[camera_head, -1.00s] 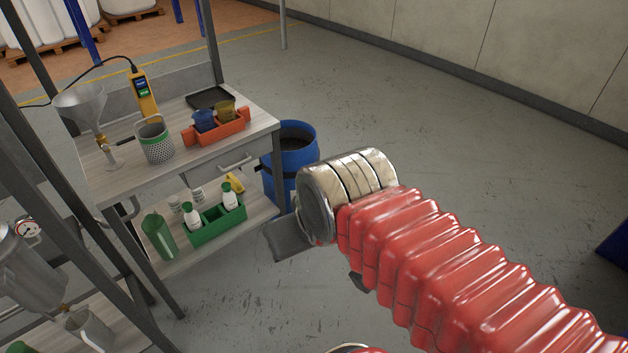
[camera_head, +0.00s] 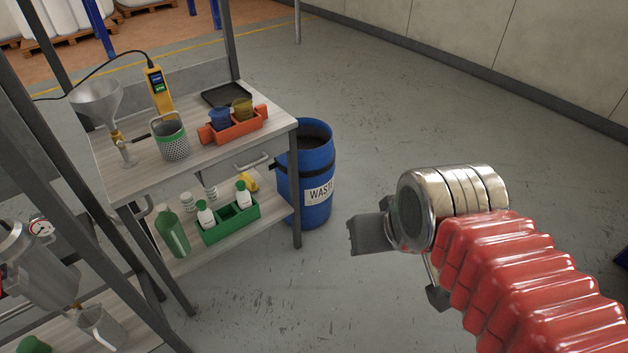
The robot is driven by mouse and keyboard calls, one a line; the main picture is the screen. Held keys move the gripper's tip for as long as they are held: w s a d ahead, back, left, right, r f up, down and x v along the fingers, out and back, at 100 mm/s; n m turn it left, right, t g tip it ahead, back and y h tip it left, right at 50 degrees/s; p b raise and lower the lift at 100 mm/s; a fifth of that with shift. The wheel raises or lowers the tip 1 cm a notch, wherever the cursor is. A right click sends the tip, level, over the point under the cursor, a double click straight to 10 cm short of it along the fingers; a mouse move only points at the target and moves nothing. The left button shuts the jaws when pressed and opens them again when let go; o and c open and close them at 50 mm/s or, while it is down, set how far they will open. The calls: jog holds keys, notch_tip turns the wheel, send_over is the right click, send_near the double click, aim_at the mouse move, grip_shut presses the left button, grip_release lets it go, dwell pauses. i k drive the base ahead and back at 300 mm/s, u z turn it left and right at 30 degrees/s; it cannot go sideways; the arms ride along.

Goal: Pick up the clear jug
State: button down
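A see-through greyish jug (camera_head: 103,327) stands at the lower left, on the lower surface beneath the tap of a grey metal vessel (camera_head: 35,265). It looks like the clear jug; its outline is partly hard to make out. My gripper (camera_head: 404,266) is right of centre, above the floor and far to the right of the jug. Its two dark fingers stand apart, with nothing seen between them. The wrist hides part of the gripper.
A workbench (camera_head: 195,165) holds a funnel stand, a mesh cup, a yellow meter and an orange rack (camera_head: 235,127). Its lower shelf carries a green caddy (camera_head: 230,226) and a green bottle (camera_head: 172,235). A blue waste drum (camera_head: 316,185) stands beside it. Dark frame posts rise at left. Open floor lies centre and right.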

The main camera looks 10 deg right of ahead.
aim_at(98, 324)
jog(key=u, duration=3.15)
